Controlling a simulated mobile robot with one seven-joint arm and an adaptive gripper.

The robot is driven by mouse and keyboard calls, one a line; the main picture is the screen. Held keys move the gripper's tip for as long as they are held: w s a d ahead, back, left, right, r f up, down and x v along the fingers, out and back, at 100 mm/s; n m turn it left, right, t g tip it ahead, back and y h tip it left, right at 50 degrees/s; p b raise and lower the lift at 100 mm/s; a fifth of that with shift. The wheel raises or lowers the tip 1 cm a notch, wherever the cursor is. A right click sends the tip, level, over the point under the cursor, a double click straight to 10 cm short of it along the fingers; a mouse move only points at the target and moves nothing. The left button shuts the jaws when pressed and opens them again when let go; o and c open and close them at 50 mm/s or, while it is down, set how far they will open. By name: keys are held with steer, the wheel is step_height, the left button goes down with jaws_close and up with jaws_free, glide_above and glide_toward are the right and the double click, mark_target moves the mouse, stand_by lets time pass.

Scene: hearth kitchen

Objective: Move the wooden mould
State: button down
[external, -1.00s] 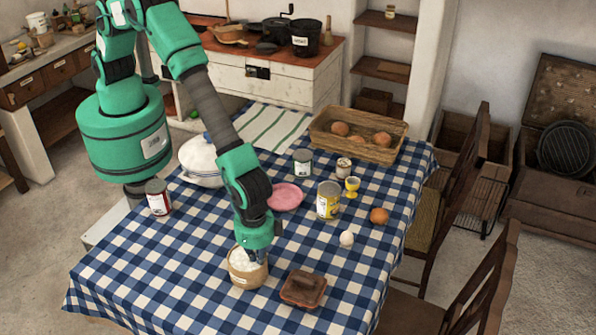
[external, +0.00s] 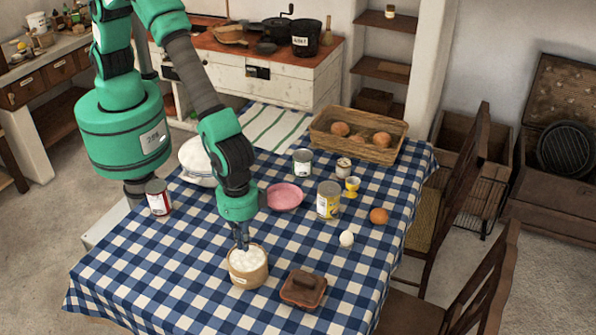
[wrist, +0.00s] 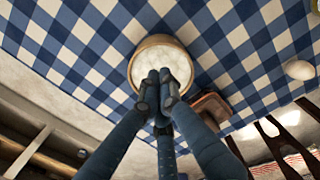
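A round, light wooden mould (external: 247,268) filled with something white stands upright on the checked cloth near the table's front. It also shows in the wrist view (wrist: 137,70). My gripper (external: 242,246) points down at its back rim. In the wrist view my fingertips (wrist: 160,84) are drawn together in front of the white filling and hide part of the near rim. No object shows between them. I cannot tell whether they touch the mould.
An egg (external: 346,239), a yellow tin (external: 328,200) and a pink plate (external: 285,197) stand farther back. The cloth left of the mould is clear.

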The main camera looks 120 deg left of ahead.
steer(key=shift+r, duration=0.95)
steer(key=shift+r, duration=0.1)
steer(key=s+a+r+t, duration=0.1)
steer(key=s+a+r, duration=0.4)
steer(key=r, duration=0.6)
steer(key=s+a+r+t, duration=0.1)
steer(key=s+a+r, duration=0.2)
steer(key=a+r, duration=0.6)
steer(key=s+a+r+t, duration=0.1)
steer(key=s+a+r, duration=0.35)
steer(key=r, duration=0.75)
steer(key=s+a+r+t, duration=0.1)
steer(key=s+a+r, duration=0.3)
steer(key=s, duration=0.3)
steer(key=s+a+r, duration=0.4)
steer(key=s+a, duration=0.1)
steer(key=s, duration=0.2)
steer(key=s+a, duration=0.2)
steer(key=s, duration=0.5)
steer(key=s+a+t, duration=0.1)
steer(key=s+a, duration=0.2)
steer(key=s, duration=0.5)
steer(key=shift+t, duration=0.3)
